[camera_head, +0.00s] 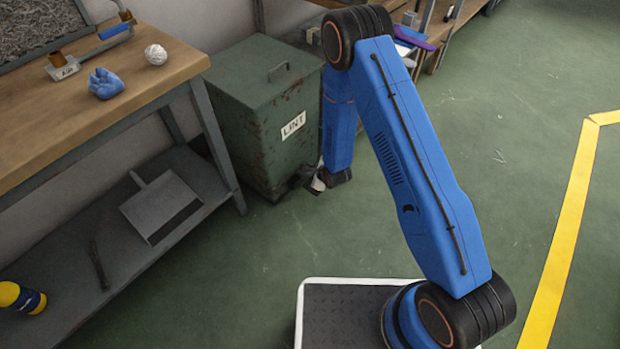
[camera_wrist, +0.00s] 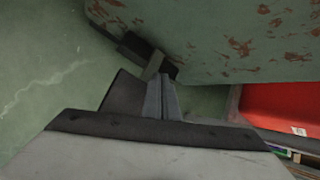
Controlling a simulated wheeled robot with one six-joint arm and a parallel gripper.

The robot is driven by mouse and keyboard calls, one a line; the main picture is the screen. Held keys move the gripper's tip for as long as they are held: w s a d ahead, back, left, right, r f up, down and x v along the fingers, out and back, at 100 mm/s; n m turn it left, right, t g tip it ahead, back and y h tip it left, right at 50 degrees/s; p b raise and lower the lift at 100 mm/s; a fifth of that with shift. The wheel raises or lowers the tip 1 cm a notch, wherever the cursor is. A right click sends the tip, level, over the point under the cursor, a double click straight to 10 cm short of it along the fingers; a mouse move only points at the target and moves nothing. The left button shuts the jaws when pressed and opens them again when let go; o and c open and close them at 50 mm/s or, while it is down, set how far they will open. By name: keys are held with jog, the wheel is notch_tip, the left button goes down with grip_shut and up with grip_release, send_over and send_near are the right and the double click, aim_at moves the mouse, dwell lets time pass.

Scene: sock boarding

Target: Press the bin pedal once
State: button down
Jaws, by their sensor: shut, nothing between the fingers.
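The green, rust-spotted lint bin (camera_head: 255,130) stands on the floor in the head view with its lid closed. Its lower wall (camera_wrist: 220,35) fills the top of the wrist view. The dark pedal (camera_wrist: 134,47) sticks out at the bin's foot in the wrist view. My gripper (camera_head: 317,184) points down low by the bin's front corner in the head view. In the wrist view its fingers (camera_wrist: 162,84) are together and empty, with their tips close to the pedal. I cannot tell whether they touch it.
A wooden workbench (camera_head: 140,75) with a lower shelf (camera_head: 110,250) stands left of the bin. A blue glove (camera_head: 105,84) and a white ball (camera_head: 155,54) lie on top. A red surface (camera_wrist: 285,106) shows right in the wrist view. Green floor is clear on the right.

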jog(key=shift+f, duration=0.15)
jog(key=shift+f, duration=0.3)
jog(key=shift+s+d+f, duration=0.15)
jog(key=shift+f, duration=0.7)
jog(key=shift+s+d+f, duration=0.1)
jog(key=shift+s+f, duration=0.05)
jog(key=shift+f, duration=0.65)
dwell(2.1)
jog(key=shift+r, duration=0.1)
jog(key=shift+w+a+r, duration=0.1)
jog(key=shift+r, duration=0.85)
jog(key=shift+w+a+r, duration=0.1)
jog(key=shift+r, duration=0.85)
jog(key=shift+r, duration=0.1)
jog(key=shift+w+a+r, duration=0.15)
jog(key=shift+r, duration=2.3)
jog(key=shift+r, duration=0.1)
